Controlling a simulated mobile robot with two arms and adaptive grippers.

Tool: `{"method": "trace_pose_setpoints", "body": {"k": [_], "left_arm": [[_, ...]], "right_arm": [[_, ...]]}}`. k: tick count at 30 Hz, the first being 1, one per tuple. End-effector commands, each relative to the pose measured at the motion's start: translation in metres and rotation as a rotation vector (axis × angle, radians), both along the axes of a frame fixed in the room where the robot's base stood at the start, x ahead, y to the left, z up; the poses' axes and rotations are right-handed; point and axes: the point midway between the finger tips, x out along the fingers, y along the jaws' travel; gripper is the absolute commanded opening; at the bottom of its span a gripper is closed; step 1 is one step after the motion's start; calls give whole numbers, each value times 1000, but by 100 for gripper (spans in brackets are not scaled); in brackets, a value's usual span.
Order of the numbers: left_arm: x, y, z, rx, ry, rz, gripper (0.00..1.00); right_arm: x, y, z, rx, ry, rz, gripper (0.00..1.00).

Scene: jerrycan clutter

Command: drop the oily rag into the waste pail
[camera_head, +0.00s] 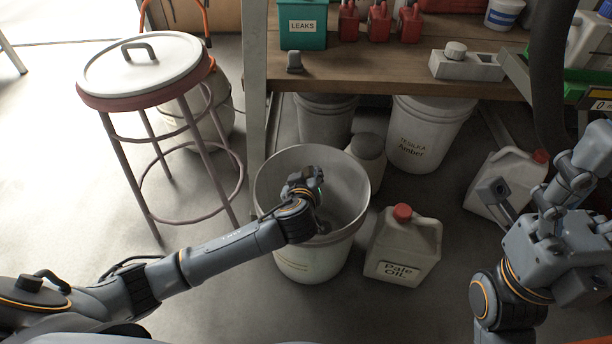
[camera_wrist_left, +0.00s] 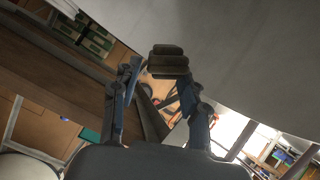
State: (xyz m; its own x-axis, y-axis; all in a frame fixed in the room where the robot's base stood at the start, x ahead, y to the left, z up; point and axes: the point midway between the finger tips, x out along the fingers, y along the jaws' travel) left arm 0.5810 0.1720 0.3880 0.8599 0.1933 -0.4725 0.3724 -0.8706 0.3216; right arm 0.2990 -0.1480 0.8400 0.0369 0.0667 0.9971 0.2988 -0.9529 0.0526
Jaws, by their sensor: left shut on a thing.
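The waste pail (camera_head: 272,182) is a large, open white bucket on the floor at the middle of the head view. My left gripper (camera_head: 304,183) is over its mouth, inside the rim as seen from above. In the left wrist view my left gripper (camera_wrist_left: 160,92) is closed on a dark brown, folded-looking thing, which I take for the oily rag (camera_wrist_left: 168,62). The gripper hides it in the head view. A large pale surface fills the wrist view's upper right. My right gripper (camera_head: 508,200) is at the right, away from the pail; its jaws are unclear.
A white jug labelled Pale Oil (camera_head: 405,248) stands close to the pail's right. A stool (camera_head: 145,95) with a white lid on it is at the left. The workbench (camera_head: 380,68) is behind, with buckets (camera_head: 430,130) under it. Another jug (camera_head: 505,180) stands further right.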

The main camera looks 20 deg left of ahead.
Motion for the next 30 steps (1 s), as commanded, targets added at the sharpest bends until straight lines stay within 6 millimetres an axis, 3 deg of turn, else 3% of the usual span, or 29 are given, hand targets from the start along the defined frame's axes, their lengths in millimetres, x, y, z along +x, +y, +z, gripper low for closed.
{"method": "trace_pose_setpoints", "body": {"k": [4,5,8,20,30], "left_arm": [[0,0,1,0,-1,0,0],[0,0,1,0,-1,0,48],[0,0,1,0,-1,0,68],[-3,-1,2,-1,0,-1,71],[-56,-13,29,-6,2,-1,71]], "right_arm": [[0,0,0,0,0,0,70],[0,0,0,0,0,0,70],[0,0,0,0,0,0,70],[0,0,0,0,3,0,70],[0,0,0,0,2,0,70]]}}
